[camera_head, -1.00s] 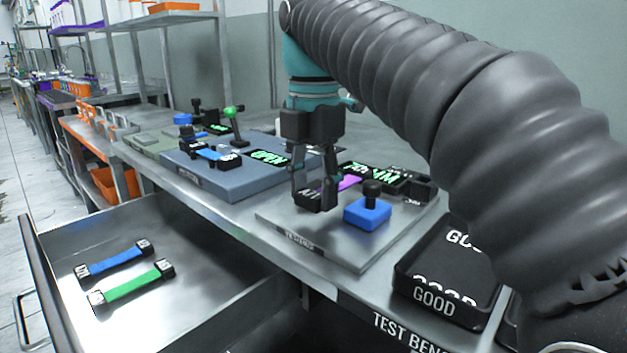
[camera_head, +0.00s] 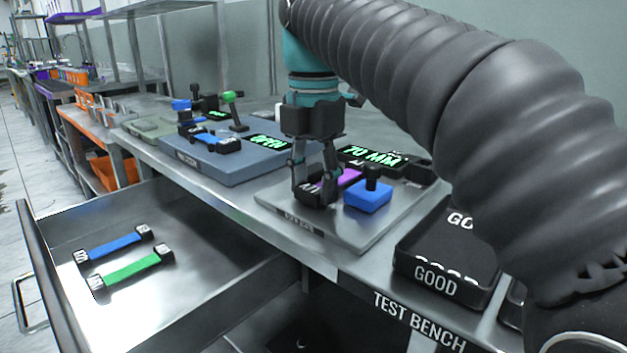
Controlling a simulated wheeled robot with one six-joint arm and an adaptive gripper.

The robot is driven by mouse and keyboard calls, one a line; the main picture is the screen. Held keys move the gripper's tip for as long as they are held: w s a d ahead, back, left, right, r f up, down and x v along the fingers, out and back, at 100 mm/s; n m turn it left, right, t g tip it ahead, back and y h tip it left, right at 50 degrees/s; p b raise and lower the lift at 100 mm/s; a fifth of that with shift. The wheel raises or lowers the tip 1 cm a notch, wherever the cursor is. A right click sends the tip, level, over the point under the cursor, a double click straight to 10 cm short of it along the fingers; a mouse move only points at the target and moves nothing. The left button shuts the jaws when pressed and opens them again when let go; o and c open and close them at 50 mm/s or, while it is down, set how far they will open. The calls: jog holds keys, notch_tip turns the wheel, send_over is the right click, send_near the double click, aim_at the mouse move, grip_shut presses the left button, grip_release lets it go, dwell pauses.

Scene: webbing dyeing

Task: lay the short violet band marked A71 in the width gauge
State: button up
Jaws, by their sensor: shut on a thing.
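The short violet band (camera_head: 348,177) has black end pieces, the near one marked with white letters too small to read surely. It lies on or just above the width gauge (camera_head: 285,212), a grey metal plate on the bench; I cannot tell whether it touches. My gripper (camera_head: 318,199) points down and is shut on the band's near end. The band's far end points toward the gauge's display (camera_head: 371,157), which reads 70 MM in green. A blue block with a black knob (camera_head: 368,196) sits on the plate just right of the band.
A black tray marked GOOD (camera_head: 437,285) stands to the right. A blue-grey fixture (camera_head: 215,174) with an OPEN display is at the left. The open drawer (camera_head: 190,284) in front holds a blue band (camera_head: 115,245) and a green band (camera_head: 132,268).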

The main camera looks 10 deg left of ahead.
jog(key=o, duration=1.2)
jog(key=shift+o, duration=0.2)
